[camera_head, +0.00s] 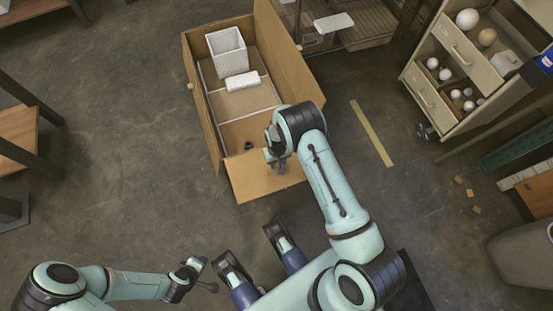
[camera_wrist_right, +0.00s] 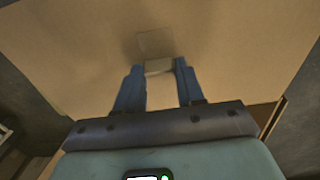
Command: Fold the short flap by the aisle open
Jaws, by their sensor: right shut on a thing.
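A cardboard box (camera_head: 190,90) stands on the floor, its top open. Its near short flap (camera_head: 250,180) leans outward from the end closest to me, partly hidden by my right arm. My right gripper (camera_head: 277,162) is at that flap. In the right wrist view, the flap's brown cardboard (camera_wrist_right: 230,50) fills the picture, and my right gripper (camera_wrist_right: 158,75) is shut on a small pale tab on it. My left gripper (camera_head: 203,275) is low in the head view, away from the box; its jaws are too small to read.
Inside the box are a white bin (camera_head: 227,52), a white block (camera_head: 242,81), dividers and a small dark item (camera_head: 248,145). A shelf cabinet with round bulbs (camera_head: 445,75) stands at the right. Yellow tape (camera_head: 371,133) marks the floor. Floor left of the box is clear.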

